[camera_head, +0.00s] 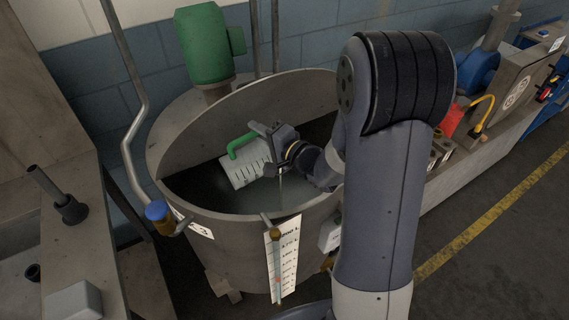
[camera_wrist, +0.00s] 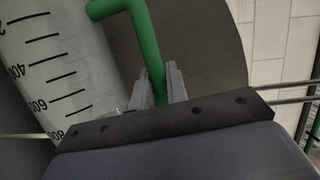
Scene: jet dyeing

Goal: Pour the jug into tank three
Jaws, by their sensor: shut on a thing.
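The jug (camera_head: 243,168) is white with dark graduation marks and a green handle (camera_head: 240,143). It is tilted over the open mouth of the round grey tank (camera_head: 250,205), whose label ends in 3. My gripper (camera_head: 262,136) is shut on the handle and reaches in over the tank's rim from the right. In the wrist view the jug's scale (camera_wrist: 50,75) shows on the left, and the green handle (camera_wrist: 146,45) runs down between the fingers (camera_wrist: 163,88). The jug's mouth is not clearly seen, so I cannot tell whether liquid runs out.
A green motor (camera_head: 205,45) stands behind the tank. A bent grey pipe (camera_head: 130,130) and a blue-capped valve (camera_head: 157,212) are at its left. A white level scale (camera_head: 283,262) is on its front. Machinery lines the right wall; the floor with the yellow line (camera_head: 490,215) is clear.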

